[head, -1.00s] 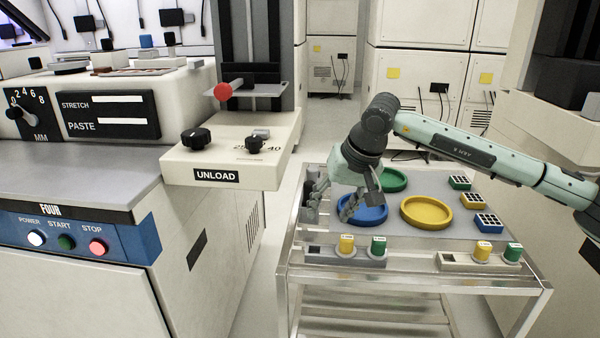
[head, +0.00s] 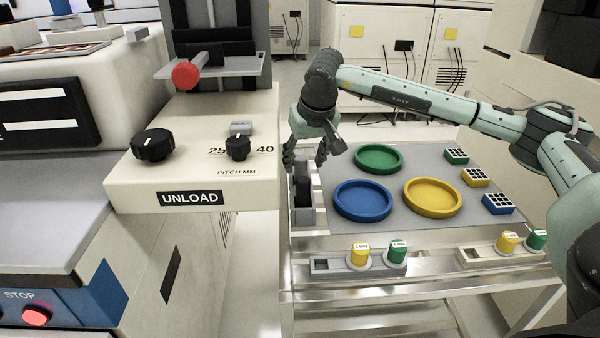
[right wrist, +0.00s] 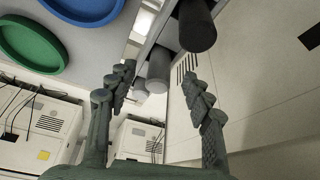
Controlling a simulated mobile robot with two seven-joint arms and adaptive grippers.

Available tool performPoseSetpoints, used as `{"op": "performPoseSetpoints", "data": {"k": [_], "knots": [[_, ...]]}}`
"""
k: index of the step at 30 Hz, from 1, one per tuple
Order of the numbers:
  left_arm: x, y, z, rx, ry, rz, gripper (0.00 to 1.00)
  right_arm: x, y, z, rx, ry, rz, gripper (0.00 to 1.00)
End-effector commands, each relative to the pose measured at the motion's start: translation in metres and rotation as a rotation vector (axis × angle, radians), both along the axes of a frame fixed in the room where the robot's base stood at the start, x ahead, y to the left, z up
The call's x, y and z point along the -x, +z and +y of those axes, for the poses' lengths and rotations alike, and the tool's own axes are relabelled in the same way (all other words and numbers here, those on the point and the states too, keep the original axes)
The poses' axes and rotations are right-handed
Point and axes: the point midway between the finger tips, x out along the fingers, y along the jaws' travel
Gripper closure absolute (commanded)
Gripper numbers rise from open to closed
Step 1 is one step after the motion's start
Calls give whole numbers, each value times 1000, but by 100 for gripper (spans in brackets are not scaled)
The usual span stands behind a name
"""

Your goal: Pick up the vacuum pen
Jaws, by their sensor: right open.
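Dark upright cylinders (head: 303,187) stand in a rack along the cart's left edge; I cannot tell for sure which is the vacuum pen. In the right wrist view a black cylinder (right wrist: 197,28) is nearest, with a grey one (right wrist: 158,70) and a paler one (right wrist: 140,88) behind it. My right gripper (head: 304,158) is over the far end of this rack. In the right wrist view my right gripper (right wrist: 160,88) has its fingers spread, with nothing held between them. The grey cylinders show in the gap beyond the fingers. My left gripper is not in view.
The cart's grey mat (head: 400,222) holds blue (head: 363,201), green (head: 379,158) and yellow (head: 433,198) round trays. Small gridded boxes (head: 476,178) stand at its right. Capped bottles (head: 397,251) sit in front holders. The UNLOAD machine (head: 190,180) stands close on the left.

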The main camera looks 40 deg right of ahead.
Motion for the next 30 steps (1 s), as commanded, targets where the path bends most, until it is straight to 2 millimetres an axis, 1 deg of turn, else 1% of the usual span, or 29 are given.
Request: {"op": "performPoseSetpoints", "data": {"k": [3,6,9,15,17,27,28,30], "knots": [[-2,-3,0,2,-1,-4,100,-11,-16,-3,1,-1,3,49],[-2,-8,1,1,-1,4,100,-15,-27,-4,-1,0,2,49],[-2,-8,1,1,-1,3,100,-17,-32,-6,1,0,1,49],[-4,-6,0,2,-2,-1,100,-17,-33,-5,0,0,0,49],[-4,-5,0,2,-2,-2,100,-17,-33,-5,0,0,0,55],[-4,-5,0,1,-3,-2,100,-17,-32,-5,0,0,0,98],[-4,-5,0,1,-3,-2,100,-17,-32,-5,0,0,0,100],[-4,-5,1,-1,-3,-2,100,-17,-32,-5,0,0,0,100]]}}
